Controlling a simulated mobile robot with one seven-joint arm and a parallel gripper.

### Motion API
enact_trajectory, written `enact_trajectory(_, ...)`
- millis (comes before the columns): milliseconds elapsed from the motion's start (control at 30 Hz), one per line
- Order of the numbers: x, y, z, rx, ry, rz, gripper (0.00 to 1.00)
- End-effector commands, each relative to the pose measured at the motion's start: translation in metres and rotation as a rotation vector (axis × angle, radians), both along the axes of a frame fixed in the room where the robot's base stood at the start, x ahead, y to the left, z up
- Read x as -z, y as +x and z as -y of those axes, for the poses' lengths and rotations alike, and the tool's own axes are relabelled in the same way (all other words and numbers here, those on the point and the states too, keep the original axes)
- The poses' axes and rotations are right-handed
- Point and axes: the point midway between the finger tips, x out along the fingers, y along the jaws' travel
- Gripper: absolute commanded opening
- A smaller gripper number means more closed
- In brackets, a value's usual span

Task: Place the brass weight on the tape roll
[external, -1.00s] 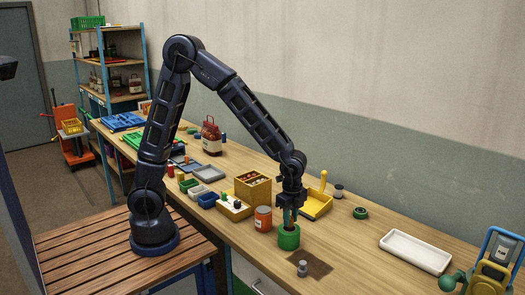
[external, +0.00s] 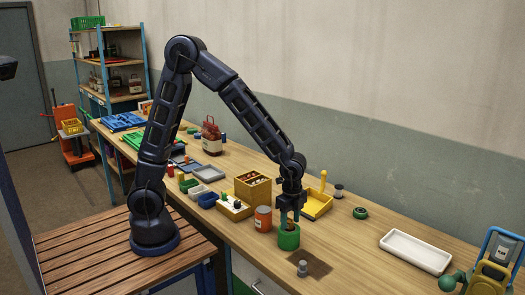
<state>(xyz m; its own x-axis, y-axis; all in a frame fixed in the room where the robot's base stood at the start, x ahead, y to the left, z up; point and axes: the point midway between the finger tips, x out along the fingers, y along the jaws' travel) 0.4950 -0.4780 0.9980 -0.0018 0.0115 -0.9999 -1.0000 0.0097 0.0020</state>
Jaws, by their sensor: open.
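My gripper (external: 289,222) is open and points down at the mouth of a green cylinder (external: 289,240) near the front of the bench. Its fingertips are at or just inside the rim, and a small brownish patch shows between them, too small to identify. A small grey metal weight-like piece with a knob (external: 302,269) stands on a dark brown mat (external: 320,266) in front of the cylinder; I cannot tell if it is the brass weight. A low dark green ring (external: 360,213), which looks like the tape roll, lies flat to the right and farther back.
An orange jar (external: 263,219) stands just left of the green cylinder. A yellow tray (external: 318,207) and a small spool (external: 338,191) are behind it. A white tray (external: 415,252) lies at right. Bench between the ring and white tray is clear.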

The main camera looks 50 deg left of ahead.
Motion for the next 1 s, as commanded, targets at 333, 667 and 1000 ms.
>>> enact_trajectory(333,-0.061,0.001,0.001,0.0,-0.004,0.005,0.48)
enact_trajectory(667,-0.109,0.0,0.001,0.001,-0.001,0.002,0.48)
enact_trajectory(1000,-0.123,0.003,-0.008,-0.027,-0.002,0.01,0.48)
